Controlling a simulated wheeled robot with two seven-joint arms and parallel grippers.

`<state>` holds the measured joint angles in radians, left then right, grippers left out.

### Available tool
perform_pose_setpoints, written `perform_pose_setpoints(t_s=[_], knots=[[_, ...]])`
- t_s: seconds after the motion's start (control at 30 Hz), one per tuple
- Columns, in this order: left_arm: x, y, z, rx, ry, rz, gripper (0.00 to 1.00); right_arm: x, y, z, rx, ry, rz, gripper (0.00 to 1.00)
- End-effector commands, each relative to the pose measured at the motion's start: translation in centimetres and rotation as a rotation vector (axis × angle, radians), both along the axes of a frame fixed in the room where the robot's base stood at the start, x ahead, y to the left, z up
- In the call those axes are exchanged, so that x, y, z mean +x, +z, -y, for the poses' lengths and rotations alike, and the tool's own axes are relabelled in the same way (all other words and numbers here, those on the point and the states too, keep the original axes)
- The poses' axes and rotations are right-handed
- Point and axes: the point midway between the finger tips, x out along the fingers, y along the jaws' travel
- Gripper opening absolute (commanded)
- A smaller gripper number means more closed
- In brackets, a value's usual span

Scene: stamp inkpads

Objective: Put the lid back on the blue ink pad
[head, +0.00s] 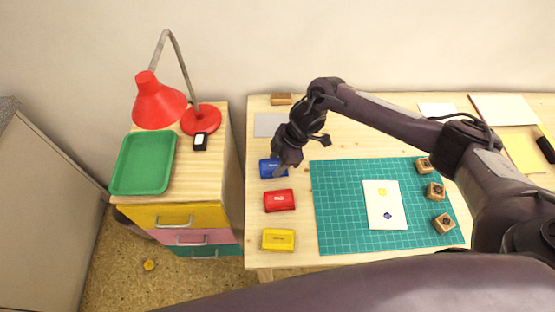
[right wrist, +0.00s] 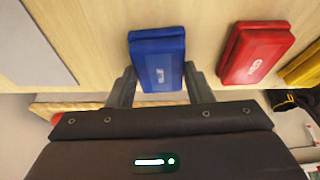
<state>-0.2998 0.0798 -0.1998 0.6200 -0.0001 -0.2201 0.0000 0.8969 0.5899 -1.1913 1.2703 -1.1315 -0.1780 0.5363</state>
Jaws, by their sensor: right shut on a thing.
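The blue ink pad (head: 267,169) is on the table's left part, partly hidden by my right gripper (head: 279,168) in the head view. In the right wrist view, the blue lid (right wrist: 160,72) lies between the two fingers of my right gripper (right wrist: 159,82), which is shut on it. The blue base (right wrist: 157,34) shows as a second layer along the lid's far edge. The lid is over the base and roughly lined up with it; I cannot tell whether it is fully seated. My left gripper is not in view.
A red ink pad (head: 280,201) and a yellow ink pad (head: 278,240) lie in front of the blue one, both lidded. A green cutting mat (head: 335,225) with a stamped card and several wooden stamps lies to the right. A grey sheet (head: 268,124) lies behind.

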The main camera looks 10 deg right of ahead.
Motion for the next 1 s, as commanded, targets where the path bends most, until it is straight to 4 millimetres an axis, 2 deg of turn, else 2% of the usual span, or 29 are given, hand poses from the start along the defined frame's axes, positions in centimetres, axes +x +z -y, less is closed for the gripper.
perform_pose_setpoints(t_s=[0.1,0.13,0.3,0.5,0.67,1.0], knots=[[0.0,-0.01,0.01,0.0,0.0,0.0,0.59,0.01,0.01,0.0,0.0,0.0,0.0,0.22],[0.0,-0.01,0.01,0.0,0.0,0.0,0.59,0.01,0.01,0.0,0.0,0.0,0.0,0.48],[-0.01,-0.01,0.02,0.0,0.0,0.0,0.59,0.02,0.02,0.01,0.0,0.0,0.0,0.7],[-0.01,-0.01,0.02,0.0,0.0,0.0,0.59,0.02,0.02,0.01,0.0,0.0,0.001,0.72],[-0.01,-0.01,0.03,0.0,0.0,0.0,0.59,0.02,0.01,0.02,0.0,0.0,0.0,0.9],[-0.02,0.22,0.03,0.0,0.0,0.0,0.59,0.02,0.24,0.02,0.0,0.0,0.001,0.9]])
